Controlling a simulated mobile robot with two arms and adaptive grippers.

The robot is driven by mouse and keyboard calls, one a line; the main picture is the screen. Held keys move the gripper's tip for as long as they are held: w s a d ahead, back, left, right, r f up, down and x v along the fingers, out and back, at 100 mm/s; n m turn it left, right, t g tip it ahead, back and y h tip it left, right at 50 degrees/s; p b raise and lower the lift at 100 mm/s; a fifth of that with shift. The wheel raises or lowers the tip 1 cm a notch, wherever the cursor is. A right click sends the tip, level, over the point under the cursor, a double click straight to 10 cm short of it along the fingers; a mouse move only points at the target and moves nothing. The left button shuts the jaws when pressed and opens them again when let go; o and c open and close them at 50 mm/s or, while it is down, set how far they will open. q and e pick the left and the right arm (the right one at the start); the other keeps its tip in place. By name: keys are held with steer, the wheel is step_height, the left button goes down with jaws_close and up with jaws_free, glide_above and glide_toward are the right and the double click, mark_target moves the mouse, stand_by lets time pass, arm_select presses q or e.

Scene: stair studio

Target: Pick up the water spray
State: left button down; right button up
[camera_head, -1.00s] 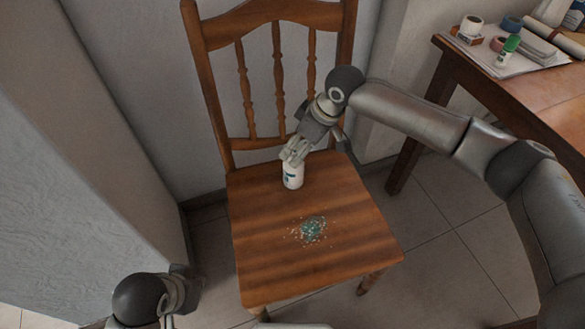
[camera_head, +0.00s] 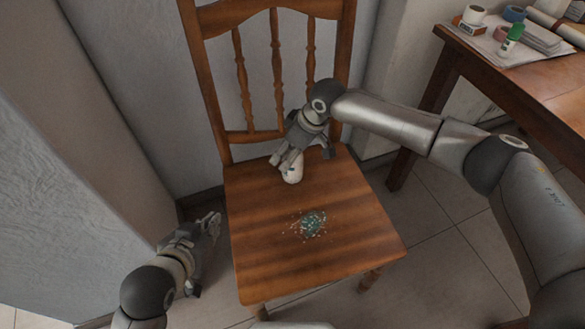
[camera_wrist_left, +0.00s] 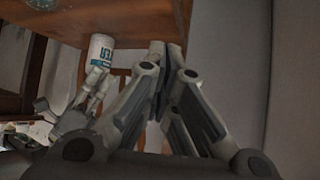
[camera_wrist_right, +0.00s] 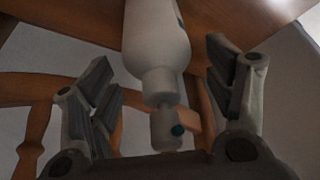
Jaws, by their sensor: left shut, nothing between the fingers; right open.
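The water spray (camera_head: 291,176) is a white bottle standing on the wooden chair seat (camera_head: 260,225), towards its back. In the left wrist view the bottle (camera_wrist_left: 102,50) shows a teal label. My right gripper (camera_head: 284,165) comes down over it and hides much of its top. In the right wrist view the bottle (camera_wrist_right: 157,45) lies between the open, spread fingers, with a gap on each side. Its narrower top and a small teal part point towards the palm. My left gripper (camera_head: 213,223) is shut and empty, left of the chair seat.
A patch of teal and pale crumbs (camera_head: 312,223) lies on the seat's front half. The slatted chair back (camera_head: 275,75) rises behind my right gripper. A wooden desk (camera_head: 520,85) with tape rolls, papers and a green-capped bottle stands at the right. A wall is at the left.

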arm_select(q)
steer(key=shift+w+d+r+t, duration=0.2)
steer(key=shift+w+r+t, duration=0.15)
steer(key=shift+w+r, duration=0.15)
steer(key=shift+w+d+r+t, duration=0.2)
steer(key=shift+w+r+t, duration=0.15)
steer(key=shift+w+r, duration=0.15)
arm_select(e)
steer(key=shift+w+a+f, duration=0.1)
steer(key=shift+a+f, duration=0.15)
steer(key=shift+f, duration=0.45)
steer(key=c, duration=1.4)
arm_select(q)
steer(key=shift+f, duration=0.1)
arm_select(e)
steer(key=shift+c, duration=0.8)
steer(key=shift+r, duration=0.1)
